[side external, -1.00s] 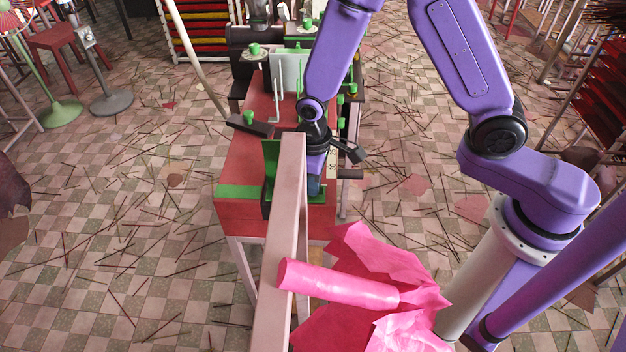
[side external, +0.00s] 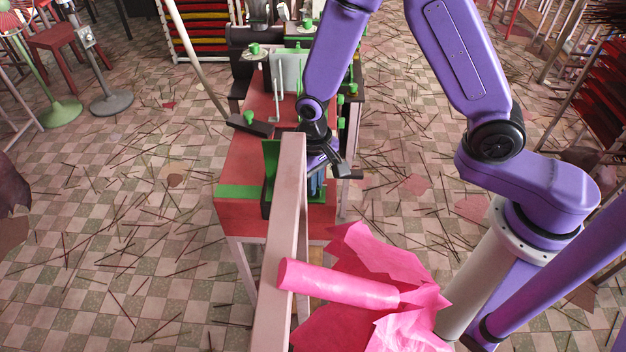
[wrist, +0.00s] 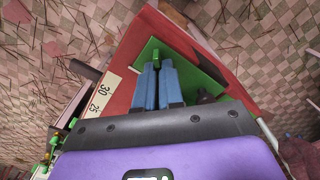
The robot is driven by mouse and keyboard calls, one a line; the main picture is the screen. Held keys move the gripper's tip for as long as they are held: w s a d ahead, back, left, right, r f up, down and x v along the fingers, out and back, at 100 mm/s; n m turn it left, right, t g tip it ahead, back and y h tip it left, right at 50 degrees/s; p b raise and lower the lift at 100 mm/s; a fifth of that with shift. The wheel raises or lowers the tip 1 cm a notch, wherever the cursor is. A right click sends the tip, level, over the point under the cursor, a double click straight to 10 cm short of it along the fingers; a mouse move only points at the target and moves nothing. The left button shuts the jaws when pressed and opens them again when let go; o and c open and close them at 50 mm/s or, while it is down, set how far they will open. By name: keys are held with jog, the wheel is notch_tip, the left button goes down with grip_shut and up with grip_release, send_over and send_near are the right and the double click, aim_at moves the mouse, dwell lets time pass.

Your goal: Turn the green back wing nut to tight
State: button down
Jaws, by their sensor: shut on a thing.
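My gripper (wrist: 157,66) points down over the near end of the red bench. Its blue fingers also show in the side view (side external: 316,186), partly behind a pale beam. In the wrist view the fingers are close together, shut on a small green wing nut (wrist: 156,55) that shows at their tips. The wing nut sits over a green plate (wrist: 190,70). Its lower part and its exact angle are hidden by the fingers. In the side view the beam and my gripper hide this nut.
The pale beam (side external: 290,215) stands close to the left of my gripper. A pink roll (side external: 340,285) lies in front. Another green knob (side external: 249,118) and a dark bar (side external: 250,128) are farther back on the red bench (side external: 245,165). A number scale (wrist: 98,98) runs along its edge.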

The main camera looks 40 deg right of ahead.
jog(key=m, duration=0.7)
dwell(0.5)
jog(key=c, duration=1.3)
grip_release()
jog(key=shift+o, duration=0.2)
notch_tip(320, 180, up, 18)
jog(key=shift+f, duration=0.25)
